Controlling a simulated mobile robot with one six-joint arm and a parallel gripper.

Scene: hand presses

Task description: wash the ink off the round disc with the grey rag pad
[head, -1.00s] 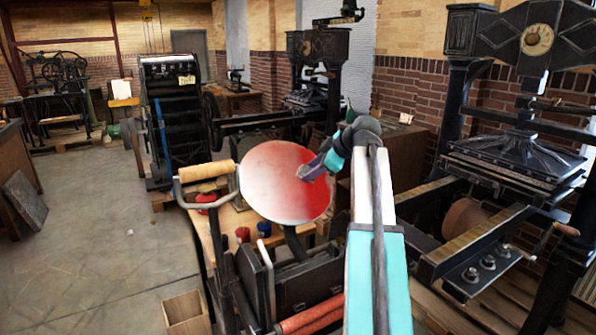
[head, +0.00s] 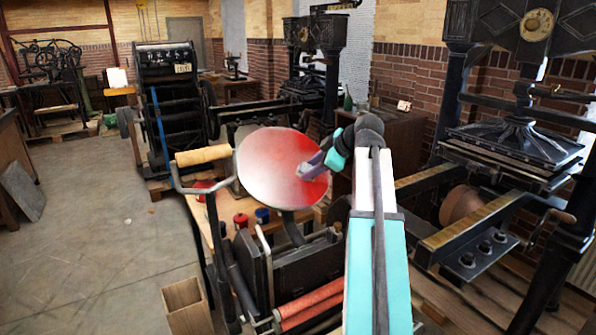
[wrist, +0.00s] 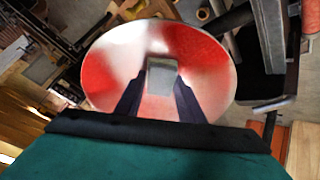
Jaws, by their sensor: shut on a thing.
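The round disc (head: 268,180) is tilted on top of the small press in the head view. In the wrist view the disc (wrist: 110,60) has red on the left, the upper right and a patch below the pad, with pale bands between. My gripper (head: 318,166) is at the disc's right side. In the wrist view my gripper (wrist: 158,88) is shut on the grey rag pad (wrist: 161,76), which lies over the disc's middle. I cannot tell whether the pad touches the disc.
The small press has a wooden handle (head: 203,155) at left and red rollers (head: 310,303) below. Small ink tins (head: 241,221) stand on the bench behind. A large black press (head: 510,150) stands at right. A wooden bin (head: 184,305) is on the floor, with open floor to the left.

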